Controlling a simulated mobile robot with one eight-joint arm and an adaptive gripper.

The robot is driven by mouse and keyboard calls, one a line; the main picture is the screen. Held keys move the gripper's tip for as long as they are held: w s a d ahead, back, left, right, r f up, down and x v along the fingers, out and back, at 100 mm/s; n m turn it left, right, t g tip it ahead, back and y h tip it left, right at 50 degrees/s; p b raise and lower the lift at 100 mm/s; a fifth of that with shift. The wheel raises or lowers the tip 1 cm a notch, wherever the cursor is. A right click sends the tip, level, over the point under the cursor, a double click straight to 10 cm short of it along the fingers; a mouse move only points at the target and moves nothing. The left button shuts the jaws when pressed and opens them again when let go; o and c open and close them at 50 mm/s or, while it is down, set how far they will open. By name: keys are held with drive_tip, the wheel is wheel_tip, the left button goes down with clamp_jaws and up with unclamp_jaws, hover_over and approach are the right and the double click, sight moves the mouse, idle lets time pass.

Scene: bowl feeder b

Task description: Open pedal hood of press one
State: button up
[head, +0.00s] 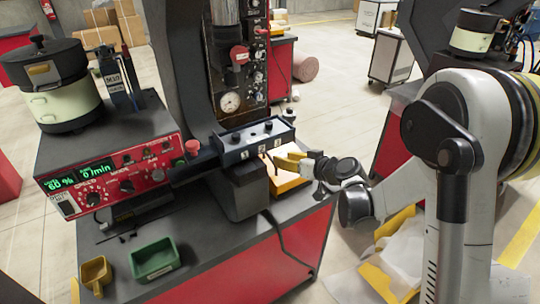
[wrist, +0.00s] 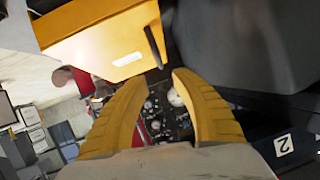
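The pedal hood looks like an orange-yellow box (head: 284,181) on the bench, below and right of the press's dark control box (head: 254,140). In the wrist view the yellow hood (wrist: 95,42) fills the upper left, with a pale label and a thin dark handle (wrist: 153,46) near its right edge. The hood looks closed. My gripper (head: 284,160) is beside the hood and partly covers it in the head view. In the wrist view my gripper (wrist: 162,76) has its yellow fingers apart, with nothing between the tips. The handle's end is near the gap; contact cannot be told.
The press column (head: 185,70) and gauge panel stand behind. A red control unit (head: 120,172) and a bowl feeder (head: 62,95) are at left. A green tray (head: 154,259) and yellow scoop (head: 95,273) lie in front. A black cable hangs over the bench's front edge.

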sight(268, 154)
drive_tip(key=b+x, duration=0.2)
drive_tip(key=x, duration=0.7)
drive_tip(key=shift+w+a+f+b, duration=0.1)
drive_tip(key=shift+w+a+b, duration=0.05)
drive_tip(key=shift+b, duration=0.15)
clamp_jaws()
